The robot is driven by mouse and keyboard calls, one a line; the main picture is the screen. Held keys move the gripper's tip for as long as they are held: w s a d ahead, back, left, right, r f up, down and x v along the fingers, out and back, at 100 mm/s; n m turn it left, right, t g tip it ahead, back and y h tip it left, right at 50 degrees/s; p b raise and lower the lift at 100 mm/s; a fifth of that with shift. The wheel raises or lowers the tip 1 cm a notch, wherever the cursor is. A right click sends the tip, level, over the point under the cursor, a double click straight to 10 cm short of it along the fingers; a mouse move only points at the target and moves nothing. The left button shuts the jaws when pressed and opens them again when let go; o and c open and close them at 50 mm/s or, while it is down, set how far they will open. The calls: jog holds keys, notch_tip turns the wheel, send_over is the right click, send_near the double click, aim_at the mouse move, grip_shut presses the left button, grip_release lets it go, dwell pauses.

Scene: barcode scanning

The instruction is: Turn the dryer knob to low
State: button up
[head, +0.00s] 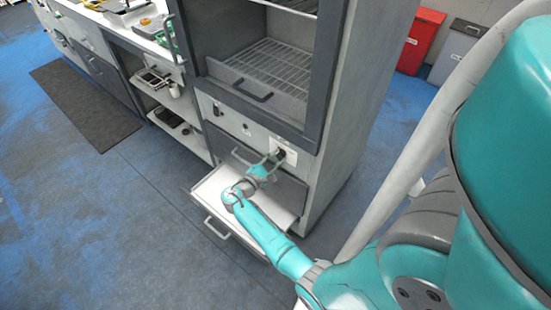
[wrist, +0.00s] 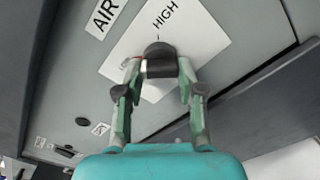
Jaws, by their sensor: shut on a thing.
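The dryer knob (wrist: 159,53) is a dark round knob on a white label plate (wrist: 186,27) in the wrist view. The word "HIGH" is printed above it, with a short mark between word and knob. My gripper (wrist: 160,70) has its fingers on both sides of the knob and is shut on it. In the head view my gripper (head: 270,162) reaches the white plate (head: 285,151) on the dryer's front panel. The knob is mostly hidden there by the gripper. No "LOW" marking can be read in either view.
The dryer's open chamber (head: 268,75) with a wire rack is above the panel. A pulled-out drawer (head: 215,213) extends below my gripper. An "AIR" label (wrist: 103,18) is left of the knob plate. Blue floor (head: 100,220) is clear at left; red and grey bins stand behind.

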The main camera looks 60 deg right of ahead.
jog(key=shift+d, duration=0.1)
dwell(0.3)
jog(key=o, duration=1.1)
jog(key=shift+d, duration=0.1)
jog(key=shift+o, duration=0.2)
jog(key=v, duration=1.2)
jog(key=shift+s+f+n, duration=0.1)
jog(key=shift+f+n, duration=0.05)
jog(key=shift+n, duration=0.15)
